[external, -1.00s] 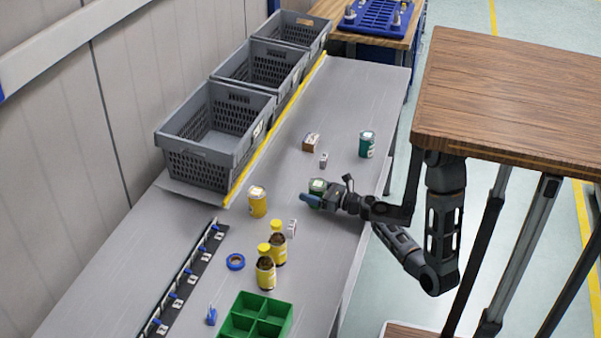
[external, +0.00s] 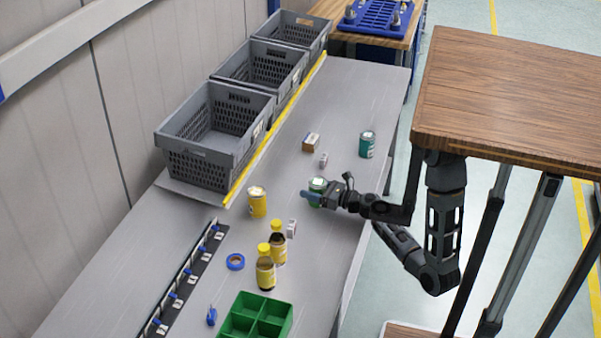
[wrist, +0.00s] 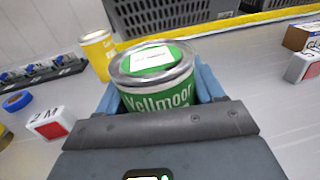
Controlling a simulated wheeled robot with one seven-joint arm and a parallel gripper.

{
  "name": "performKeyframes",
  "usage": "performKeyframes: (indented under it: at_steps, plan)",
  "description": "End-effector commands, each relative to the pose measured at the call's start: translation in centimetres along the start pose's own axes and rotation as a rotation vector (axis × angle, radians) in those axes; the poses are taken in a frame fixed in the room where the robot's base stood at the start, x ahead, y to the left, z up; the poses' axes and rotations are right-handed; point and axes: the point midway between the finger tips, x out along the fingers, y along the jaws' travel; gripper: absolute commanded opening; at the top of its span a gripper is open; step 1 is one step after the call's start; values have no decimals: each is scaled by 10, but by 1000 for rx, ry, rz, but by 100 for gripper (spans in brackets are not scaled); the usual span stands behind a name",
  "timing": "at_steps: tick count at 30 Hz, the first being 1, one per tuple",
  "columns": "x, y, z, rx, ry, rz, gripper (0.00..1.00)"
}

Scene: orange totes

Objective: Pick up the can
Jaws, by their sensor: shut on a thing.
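A green can (wrist: 157,82) with a silver rim and a white label on its lid stands between the blue fingers of my gripper (wrist: 155,95) in the wrist view. The fingers are shut on it, one on each side. In the external view the same green can (external: 317,186) shows at the tip of my gripper (external: 318,196), near the right side of the grey table. It looks upright. Its base is hidden by the gripper, so I cannot tell whether it touches the table. A teal can (external: 367,144) stands farther back on the right.
A yellow can (external: 257,202) and yellow-capped bottles (external: 266,267) stand to the left and front. Small boxes (external: 311,142) lie behind. Grey crates (external: 208,151) line the back left. A green divided tray (external: 240,318) and a blue tape ring (external: 236,261) are nearer the front.

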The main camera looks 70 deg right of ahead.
Motion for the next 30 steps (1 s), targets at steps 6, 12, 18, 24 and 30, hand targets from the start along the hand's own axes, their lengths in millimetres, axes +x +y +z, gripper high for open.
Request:
performKeyframes:
  at_steps: [6, 12, 18, 24, 30]
  plan:
    - [0, -1, 40, -6, -5, 1, 24]
    - [-29, -39, 62, -6, -4, -3, 24]
    - [-52, -70, 85, -5, -4, -2, 24]
    - [-66, -88, 98, -3, -2, -1, 24]
    - [-67, -94, 103, -2, -2, 1, 24]
